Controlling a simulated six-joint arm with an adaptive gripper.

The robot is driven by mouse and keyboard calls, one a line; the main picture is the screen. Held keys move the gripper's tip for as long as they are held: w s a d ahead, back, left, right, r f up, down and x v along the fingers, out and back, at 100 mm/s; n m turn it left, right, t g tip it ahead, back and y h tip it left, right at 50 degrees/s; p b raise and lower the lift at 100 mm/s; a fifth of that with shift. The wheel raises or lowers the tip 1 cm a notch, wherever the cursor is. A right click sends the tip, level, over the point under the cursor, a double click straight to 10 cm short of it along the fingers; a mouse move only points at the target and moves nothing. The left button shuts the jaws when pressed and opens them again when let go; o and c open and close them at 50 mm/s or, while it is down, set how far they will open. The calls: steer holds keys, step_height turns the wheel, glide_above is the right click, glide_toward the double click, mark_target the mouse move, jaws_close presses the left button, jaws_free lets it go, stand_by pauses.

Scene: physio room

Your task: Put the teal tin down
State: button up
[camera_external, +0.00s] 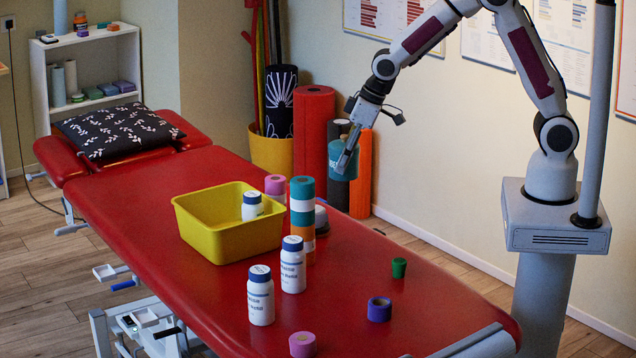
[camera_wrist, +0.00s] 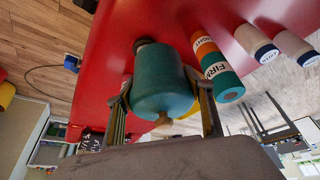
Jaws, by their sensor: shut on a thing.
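The teal tin (camera_external: 343,160) is held in the air over the far right side of the red treatment table (camera_external: 390,240). My gripper (camera_external: 350,150) is shut on it, with a finger on either side. In the wrist view the tin (camera_wrist: 160,85) sits between the two fingers of my gripper (camera_wrist: 163,100), with the red table top behind it. It looks tilted there. The external view shows a clear gap between the tin and the table top.
A yellow bin (camera_external: 222,243) holds a white bottle (camera_external: 252,206). Beside it stand a teal-and-orange stack (camera_external: 302,215) and pink rolls (camera_external: 275,187). White bottles (camera_external: 293,265), a purple roll (camera_external: 379,309), a green item (camera_external: 398,267) and a pink roll (camera_external: 302,344) stand nearer. Bare table lies between them.

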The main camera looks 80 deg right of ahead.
steer(key=s+a+f+n, duration=0.1)
steer(key=s+a+f, duration=0.1)
steer(key=s+f, duration=0.15)
steer(key=a+f+n+g+y, duration=0.2)
steer(key=a+n, duration=0.7)
steer(key=a+f+n+g+y, duration=0.2)
steer(key=a+n+g, duration=0.1)
steer(key=a+n, duration=0.6)
steer(key=shift+w+a+f, duration=0.15)
steer(key=shift+a+f, duration=0.1)
steer(key=shift+a, duration=0.55)
steer(key=shift+f, duration=3.1)
steer(key=shift+f, duration=1.9)
steer(key=shift+f, duration=0.1)
